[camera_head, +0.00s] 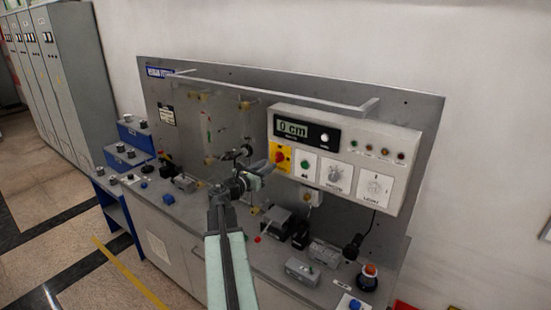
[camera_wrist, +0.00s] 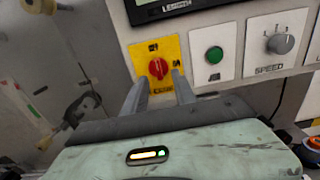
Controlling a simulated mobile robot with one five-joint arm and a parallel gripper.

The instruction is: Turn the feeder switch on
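A red rotary switch (camera_head: 280,156) on a yellow plate sits at the left end of the grey control box (camera_head: 325,122). In the wrist view the red knob (camera_wrist: 158,68) shows clearly, its grip bar roughly upright; the small print around it is too blurred to read. No label reading "feeder" is legible. My gripper (camera_head: 268,170) is just in front of the plate, at its lower left in the head view. In the wrist view the fingers (camera_wrist: 160,84) are apart and empty, pointing at the knob from just below. Whether they touch the panel cannot be told.
Right of the yellow plate are a green button (camera_wrist: 214,55), a speed knob (camera_wrist: 281,43) and another white-plated control (camera_head: 374,186). A display (camera_head: 306,131) is above. A rail (camera_head: 275,90) runs across the top. Several small boxes stand on the bench below.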

